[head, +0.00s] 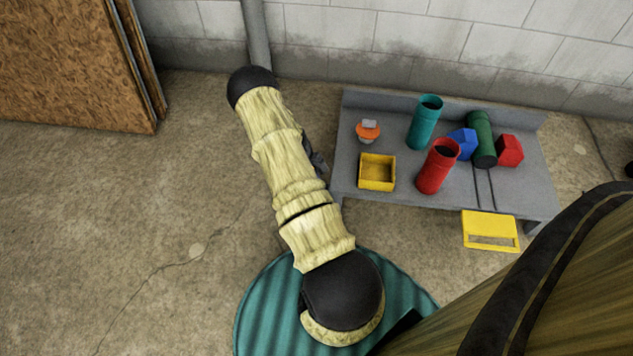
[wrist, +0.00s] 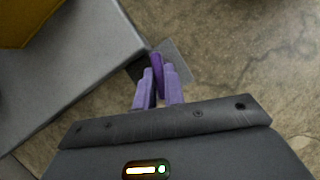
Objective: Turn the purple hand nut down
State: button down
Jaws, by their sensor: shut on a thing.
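The purple hand nut (wrist: 156,62) shows in the wrist view as a dark purple piece between the fingertips of my gripper (wrist: 158,74). The two lilac fingers are closed on it, and they cover much of it. A flat grey plate (wrist: 180,62) lies just beyond the nut, beside the grey bench (wrist: 85,75). I cannot tell how the nut sits on its thread. In the head view my arm hides the nut and the gripper, at the left end of the bench (head: 400,201).
On the bench stand a yellow bin (head: 377,184), an orange-and-grey item (head: 368,131), teal (head: 423,125), red (head: 436,170) and green (head: 480,135) cylinders, and blue (head: 463,142) and red (head: 510,150) blocks. A yellow frame (head: 490,231) is at the front. Floor at left is clear.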

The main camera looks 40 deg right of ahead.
jog(key=m+p, duration=0.1)
jog(key=m, duration=0.1)
jog(key=m+y+p, duration=0.1)
jog(key=shift+d+r+m+y, duration=0.15)
jog(key=shift+m+y, duration=0.15)
jog(key=shift+m, duration=0.1)
jog(key=m+y+p, duration=0.1)
jog(key=m, duration=0.2)
jog(key=shift+m, duration=0.3)
jog(key=m, duration=0.1)
jog(key=m+y+p, duration=0.1)
jog(key=m, duration=0.1)
jog(key=shift+d+m+t+y, duration=0.15)
jog(key=shift+m+t+y, duration=0.15)
jog(key=shift+t, duration=0.1)
jog(key=shift+m+t+y+p, duration=0.4)
jog(key=shift+m+p, duration=0.15)
jog(key=shift+m, duration=0.95)
jog(key=c, duration=1.5)
grip_release()
jog(key=shift+d, duration=0.1)
